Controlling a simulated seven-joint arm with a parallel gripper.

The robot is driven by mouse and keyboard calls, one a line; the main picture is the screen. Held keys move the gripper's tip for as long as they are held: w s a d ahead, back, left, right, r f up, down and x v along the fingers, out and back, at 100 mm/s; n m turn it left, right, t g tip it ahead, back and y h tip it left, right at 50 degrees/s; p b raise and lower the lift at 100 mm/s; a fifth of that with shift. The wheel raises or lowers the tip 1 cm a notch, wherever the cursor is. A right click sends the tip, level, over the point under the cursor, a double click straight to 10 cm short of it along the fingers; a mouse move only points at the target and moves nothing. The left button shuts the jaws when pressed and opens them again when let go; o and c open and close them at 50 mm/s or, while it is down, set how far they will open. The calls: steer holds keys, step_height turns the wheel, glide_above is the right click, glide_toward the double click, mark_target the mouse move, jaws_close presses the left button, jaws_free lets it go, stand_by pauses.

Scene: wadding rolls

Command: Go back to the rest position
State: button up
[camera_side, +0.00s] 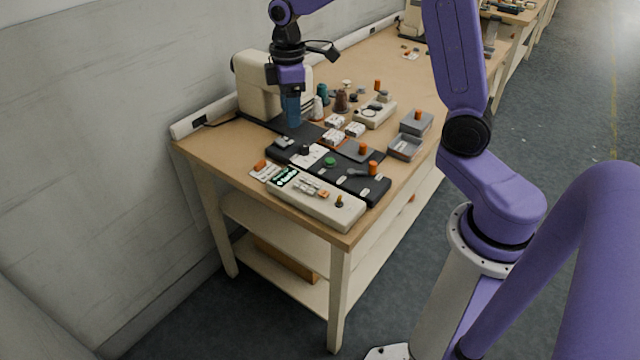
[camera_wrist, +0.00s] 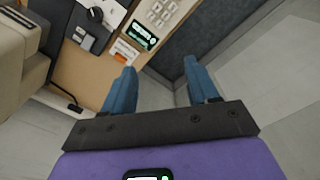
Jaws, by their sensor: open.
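My gripper (camera_side: 291,118) hangs with its blue fingers pointing down, in front of the cream sewing machine (camera_side: 258,88) at the near left end of the table (camera_side: 222,150). In the wrist view my gripper (camera_wrist: 160,76) has its two blue fingers spread wide apart with nothing between them. Past the fingertips, that view shows the table's edge and the floor. Orange rolls stand on the table, one on the black panel (camera_side: 372,168) and one on a grey block (camera_side: 363,148); both are clear of the fingers.
A cream control box (camera_side: 318,198) with a lit display lies along the near table edge. Thread spools (camera_side: 341,100) stand right of my gripper. Grey trays (camera_side: 405,148) sit at the right edge. The wall is close behind the sewing machine.

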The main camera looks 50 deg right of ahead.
steer(key=s+a+r+n, duration=0.1)
steer(key=s+a, duration=0.3)
steer(key=s, duration=0.4)
steer(key=s+a, duration=0.3)
steer(key=s, duration=0.5)
steer(key=s+d+n, duration=0.1)
steer(key=s+d, duration=0.1)
steer(key=s, duration=1.1)
steer(key=shift+s+f, duration=0.25)
steer(key=shift+f, duration=0.2)
